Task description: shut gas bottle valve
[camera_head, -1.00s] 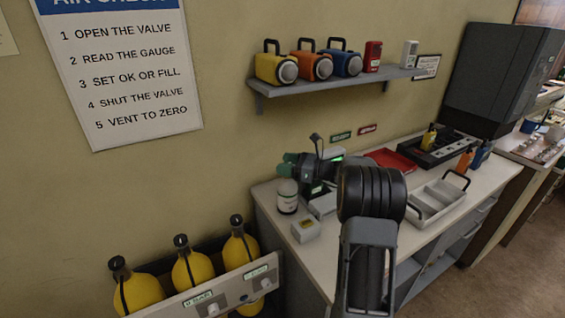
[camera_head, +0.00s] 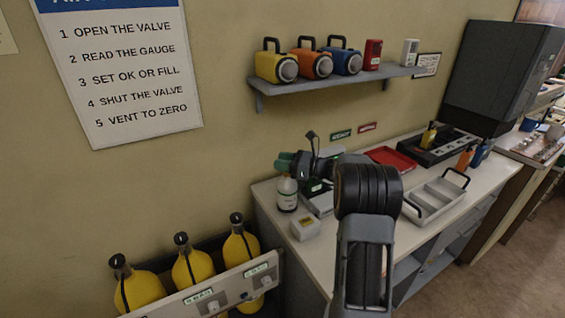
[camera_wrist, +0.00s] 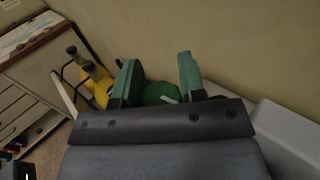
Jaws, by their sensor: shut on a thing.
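The gas bottle (camera_head: 287,195) is a small white bottle with a dark-banded label, upright at the left end of the bench. In the wrist view a round green valve knob (camera_wrist: 160,92) with a pale mark sits between my green fingertips. My gripper (camera_wrist: 158,84) is shut on this knob from the side. In the head view my gripper (camera_head: 284,161) is at the bottle's top and hides most of the knob there. How far the valve is turned cannot be seen.
Yellow cylinders (camera_head: 192,268) stand in a rack (camera_head: 225,291) left of the bench (camera_head: 320,262). A small white box (camera_head: 305,228) lies in front of the bottle. A grey tray (camera_head: 437,199), a red tray (camera_head: 391,158) and a black rack (camera_head: 440,150) are to the right. A shelf (camera_head: 335,87) hangs above.

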